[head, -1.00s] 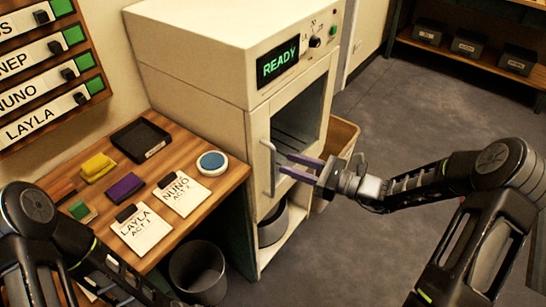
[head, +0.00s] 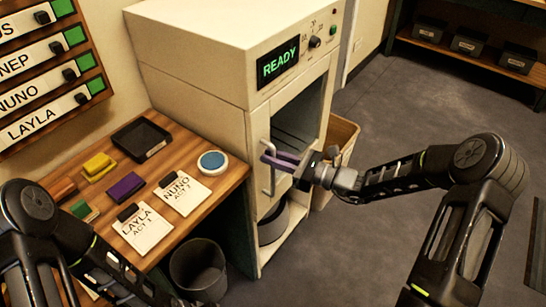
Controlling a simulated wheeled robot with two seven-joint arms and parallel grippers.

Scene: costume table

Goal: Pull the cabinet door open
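The cream cabinet (head: 190,60) stands at the centre, with a green READY display on its upper front. Its front has a dark windowed area (head: 305,110) with lines inside. The upright metal door handle (head: 267,184) is on the front's left side. My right gripper (head: 270,155) reaches it from the right. Its purple fingers lie across the handle's upper part, close together, and look shut on it. The contact is small in view. The door looks closed. My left arm enters at the bottom left, and its gripper is out of view.
The wooden table (head: 215,208) left of the cabinet holds cards, a black tray (head: 141,139), coloured blocks and a round blue-topped item (head: 212,162). A dark bin (head: 198,271) stands below. A wooden crate (head: 343,133) is beside the cabinet.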

